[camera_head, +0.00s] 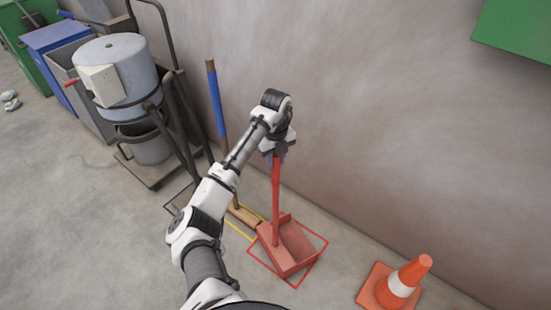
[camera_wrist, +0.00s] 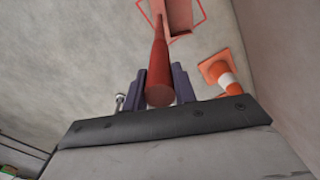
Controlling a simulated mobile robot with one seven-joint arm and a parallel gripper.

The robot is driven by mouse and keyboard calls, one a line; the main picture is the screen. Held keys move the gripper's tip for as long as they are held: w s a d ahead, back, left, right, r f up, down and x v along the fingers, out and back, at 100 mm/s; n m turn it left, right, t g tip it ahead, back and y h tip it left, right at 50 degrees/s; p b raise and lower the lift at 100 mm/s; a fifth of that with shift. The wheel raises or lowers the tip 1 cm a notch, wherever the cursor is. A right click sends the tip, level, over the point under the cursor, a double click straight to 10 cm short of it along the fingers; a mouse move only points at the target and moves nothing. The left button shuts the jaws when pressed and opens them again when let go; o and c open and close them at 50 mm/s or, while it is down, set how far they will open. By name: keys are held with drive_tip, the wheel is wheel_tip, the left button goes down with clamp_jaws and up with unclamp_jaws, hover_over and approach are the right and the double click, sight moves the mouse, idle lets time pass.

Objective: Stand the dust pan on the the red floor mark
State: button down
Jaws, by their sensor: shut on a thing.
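The red dust pan (camera_head: 288,247) has a long upright red handle (camera_head: 276,195). In the head view its pan appears within the red floor mark (camera_head: 318,262), an outlined square by the wall. I cannot tell whether its base touches the floor. My gripper (camera_head: 274,155) is at the top of the handle. In the wrist view my gripper (camera_wrist: 160,88) is shut on the handle (camera_wrist: 160,75), with a dark finger on each side. The pan (camera_wrist: 179,15) and part of the red outline (camera_wrist: 203,12) show at the top of that view.
An orange cone (camera_head: 399,285) stands right of the mark; it also shows in the wrist view (camera_wrist: 222,75). A broom (camera_head: 215,100) leans at the wall, its head (camera_head: 243,215) by a yellow floor mark (camera_head: 237,231). A wheeled vacuum (camera_head: 125,75) and bins stand left. Open floor lies front left.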

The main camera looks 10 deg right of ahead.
drive_tip(key=shift+f, duration=0.15)
drive_tip(key=c, duration=1.1)
unclamp_jaws()
wheel_tip(320, 180, up, 12)
drive_tip(key=shift+r, duration=0.15)
